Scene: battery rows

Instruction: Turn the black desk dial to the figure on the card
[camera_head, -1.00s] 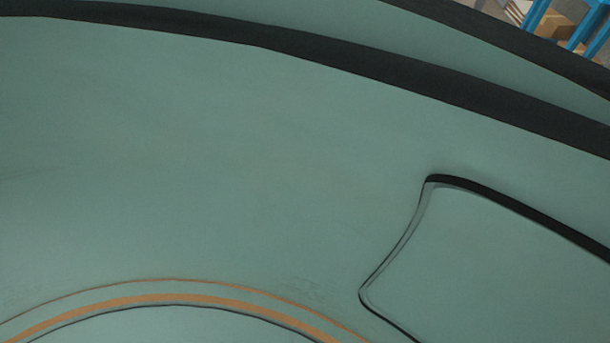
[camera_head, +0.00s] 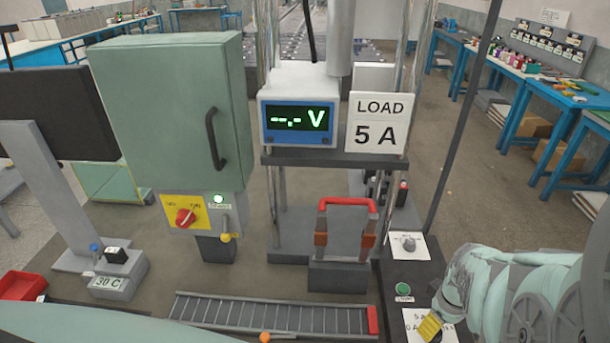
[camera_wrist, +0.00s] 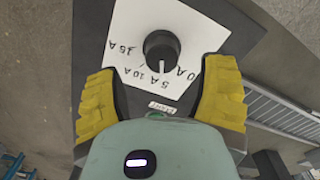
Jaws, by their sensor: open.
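The black dial (camera_wrist: 162,50) stands on a white plate (camera_wrist: 200,25) marked 0 A, 5 A, 10 A and a higher figure. Its white pointer lies between 0 A and 5 A, nearer 5 A. My gripper (camera_wrist: 161,72) is open, with a yellow finger on either side of the dial; contact cannot be told. In the head view, my gripper (camera_head: 432,326) is over the dial's plate (camera_head: 417,318), and the dial itself is hidden. The card (camera_head: 376,122) reads LOAD 5 A.
Beyond the dial plate are a green START button (camera_head: 403,289) and a grey knob (camera_head: 408,243). The voltmeter (camera_head: 300,115) shows dashes. A red-handled fixture (camera_head: 345,235), a roller track (camera_head: 270,313) and a green cabinet (camera_head: 170,110) stand to the left.

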